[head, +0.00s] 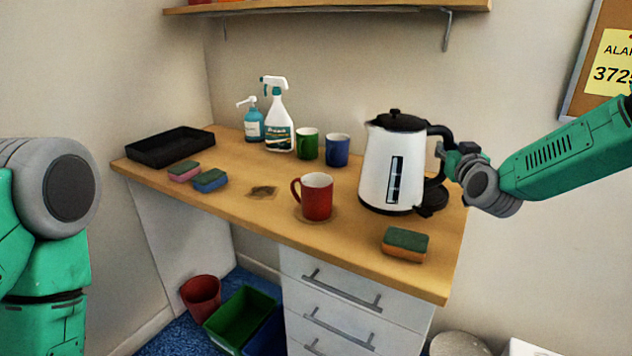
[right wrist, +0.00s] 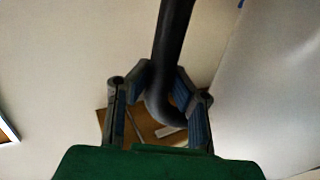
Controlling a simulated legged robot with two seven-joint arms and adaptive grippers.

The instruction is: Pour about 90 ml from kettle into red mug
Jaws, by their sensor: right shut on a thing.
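The white kettle (head: 390,165) with a black lid and black handle stands upright at the right of the wooden desk. A dark base part shows at its lower right; I cannot tell whether the kettle rests on it. My right gripper (head: 450,160) is shut on the kettle's handle. In the right wrist view the black handle (right wrist: 172,50) passes between the fingers of my right gripper (right wrist: 166,105). The red mug (head: 316,198) stands upright to the left of the kettle, near the front edge. Its contents are hidden. My left gripper is out of view.
A green mug (head: 307,145) and a blue mug (head: 337,150) stand behind the red one. A sponge (head: 405,244) lies at the front right; two more lie at the left by a black tray (head: 170,147). A spray bottle (head: 279,122) and pump bottle (head: 253,124) stand at the back.

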